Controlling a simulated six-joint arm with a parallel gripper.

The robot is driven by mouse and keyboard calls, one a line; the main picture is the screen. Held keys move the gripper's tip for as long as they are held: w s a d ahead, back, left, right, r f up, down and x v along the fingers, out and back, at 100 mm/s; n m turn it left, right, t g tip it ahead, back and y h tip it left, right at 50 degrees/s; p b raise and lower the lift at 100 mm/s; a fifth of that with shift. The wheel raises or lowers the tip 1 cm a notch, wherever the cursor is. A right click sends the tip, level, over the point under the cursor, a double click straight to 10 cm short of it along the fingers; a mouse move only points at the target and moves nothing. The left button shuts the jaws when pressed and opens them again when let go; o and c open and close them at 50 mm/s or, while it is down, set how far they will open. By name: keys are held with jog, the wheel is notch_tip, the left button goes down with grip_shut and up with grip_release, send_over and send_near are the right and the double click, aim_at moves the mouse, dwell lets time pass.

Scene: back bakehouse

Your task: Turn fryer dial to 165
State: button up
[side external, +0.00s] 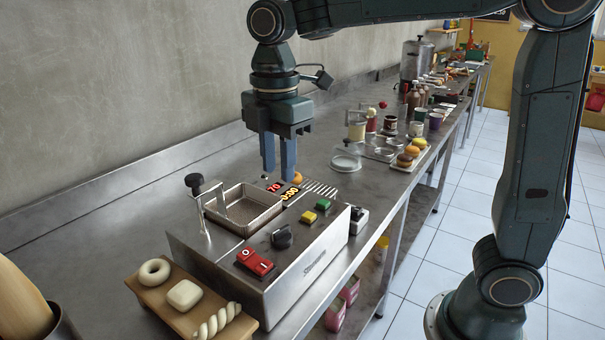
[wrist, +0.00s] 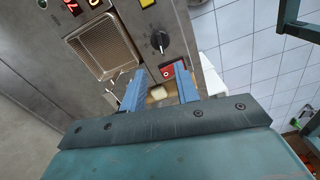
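The fryer (side external: 325,262) is a steel box on the metal counter. Its black dial (side external: 282,237) sits on the sloping panel between the red switch (side external: 254,262) and the yellow button (side external: 309,217). In the wrist view the dial (wrist: 160,42) shows a pale mark, but no scale is readable. My gripper (side external: 278,181) points down above the far side of the fryer, apart from the dial. In the wrist view its blue fingers (wrist: 160,88) are spread with nothing gripped between them.
A fryer basket (side external: 243,208) with an upright black-knobbed handle (side external: 195,182) stands beside the dial. A wooden board (side external: 170,308) with dough pieces lies at the front left. Jars, cups and a tray of doughnuts (side external: 407,158) line the counter behind. The counter left of the fryer is clear.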

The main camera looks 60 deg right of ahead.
aim_at(281, 229)
notch_tip(281, 229, down, 12)
jog(key=shift+f, duration=0.15)
dwell(0.5)
grip_shut()
